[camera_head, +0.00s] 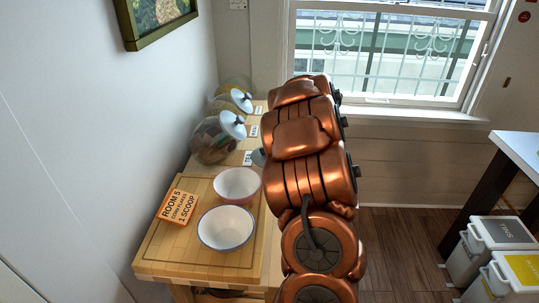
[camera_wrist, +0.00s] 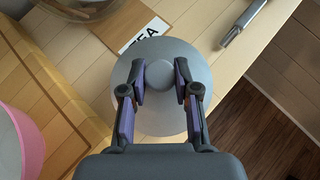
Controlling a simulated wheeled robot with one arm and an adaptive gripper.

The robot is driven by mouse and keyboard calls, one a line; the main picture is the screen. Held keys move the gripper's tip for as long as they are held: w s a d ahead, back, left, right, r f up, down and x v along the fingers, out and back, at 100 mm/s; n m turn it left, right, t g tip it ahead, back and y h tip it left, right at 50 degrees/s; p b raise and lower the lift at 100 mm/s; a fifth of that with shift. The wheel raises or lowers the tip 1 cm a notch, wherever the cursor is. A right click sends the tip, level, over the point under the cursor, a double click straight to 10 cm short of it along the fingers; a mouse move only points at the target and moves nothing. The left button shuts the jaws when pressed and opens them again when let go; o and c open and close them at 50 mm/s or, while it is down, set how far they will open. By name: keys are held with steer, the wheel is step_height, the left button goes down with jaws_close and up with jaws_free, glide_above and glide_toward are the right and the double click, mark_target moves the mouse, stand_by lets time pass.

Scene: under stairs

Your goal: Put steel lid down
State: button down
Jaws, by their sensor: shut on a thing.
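The steel lid (camera_wrist: 163,118) is a round grey disc with a small knob, in the middle of the wrist view. My gripper (camera_wrist: 160,80) is shut on its knob, one finger on each side. The lid is over the light wood table top next to the TEA card (camera_wrist: 143,33). I cannot tell whether it touches the table. In the head view, a grey edge of the lid (camera_head: 258,157) shows beside my copper arm, which hides the gripper.
A cutting board (camera_head: 160,256) holds a pink-rimmed bowl (camera_head: 237,185), a blue-rimmed bowl (camera_head: 226,228) and an orange sign (camera_head: 177,206). Glass jars (camera_head: 209,145) with pale lids stand along the wall. A metal utensil (camera_wrist: 240,25) lies near the table edge. Bins (camera_head: 490,245) stand at right.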

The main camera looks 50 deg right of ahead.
steer(key=shift+f+p, duration=0.35)
steer(key=shift+f, duration=1.2)
steer(key=shift+f, duration=0.15)
steer(key=c, duration=0.9)
jaws_free()
steer(key=shift+s, duration=0.1)
steer(key=shift+o, duration=0.2)
steer(key=shift+r, duration=0.25)
steer(key=shift+s+r, duration=0.1)
steer(key=shift+s, duration=0.15)
steer(key=b+v, duration=0.3)
steer(key=v, duration=0.8)
steer(key=shift+r+b, duration=0.2)
steer(key=shift+b, duration=0.1)
steer(key=shift+a, duration=0.1)
